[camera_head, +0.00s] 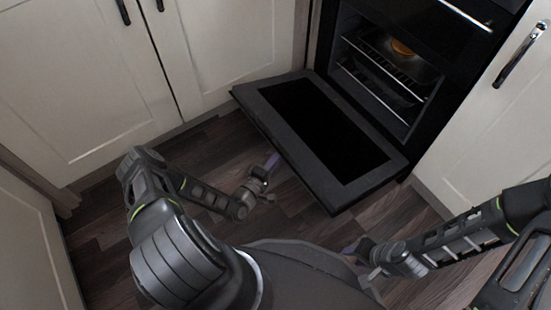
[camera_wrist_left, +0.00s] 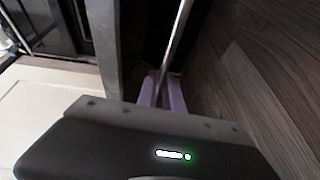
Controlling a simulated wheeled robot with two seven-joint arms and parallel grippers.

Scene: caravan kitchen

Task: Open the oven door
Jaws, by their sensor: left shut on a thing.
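The oven door (camera_head: 268,113) is folded down and wide open, its dark glass panel facing up. My left gripper (camera_head: 271,165) is at the door's outer edge, low over the floor. In the left wrist view its two purple fingers (camera_wrist_left: 162,90) are shut around a thin metal bar, the door handle (camera_wrist_left: 181,40). The handle is hidden under the door in the head view. The open oven (camera_head: 385,75) shows wire racks inside. My right gripper (camera_head: 352,248) is low at the right, apart from the door; its fingers are partly hidden.
An orange round item (camera_head: 401,47) sits inside the oven. Cream cupboards (camera_head: 235,40) stand left of the oven and another cupboard (camera_head: 490,130) stands right. Dark wooden floor (camera_head: 215,150) is clear left of the door. My base is close to the door's front.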

